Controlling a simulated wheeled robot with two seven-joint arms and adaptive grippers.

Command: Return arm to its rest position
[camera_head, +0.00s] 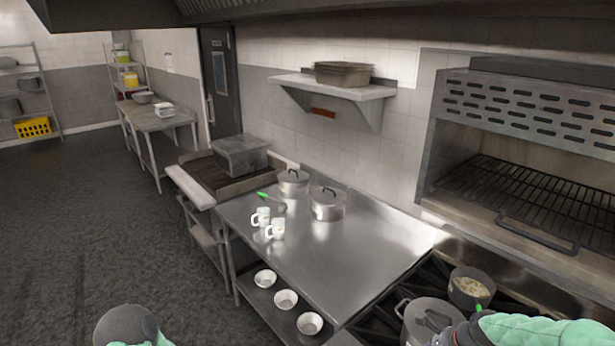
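Neither of my grippers is in view. A grey and mint part of my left arm shows at the bottom left edge, over the floor. A mint-green part of my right arm shows at the bottom right, in front of the stove (375,325). It overlaps the right side of a lidded steel pot (418,318) in the picture. I cannot tell whether it touches the pot. Whether either hand holds something is hidden.
A steel table (335,262) bears two lidded pots (327,205), two white mugs (275,230) and a green-handled utensil (263,195). Several bowls (286,299) sit on its lower shelf. A small pot with pale food (470,289) stands on the stove. Open floor (80,240) lies left.

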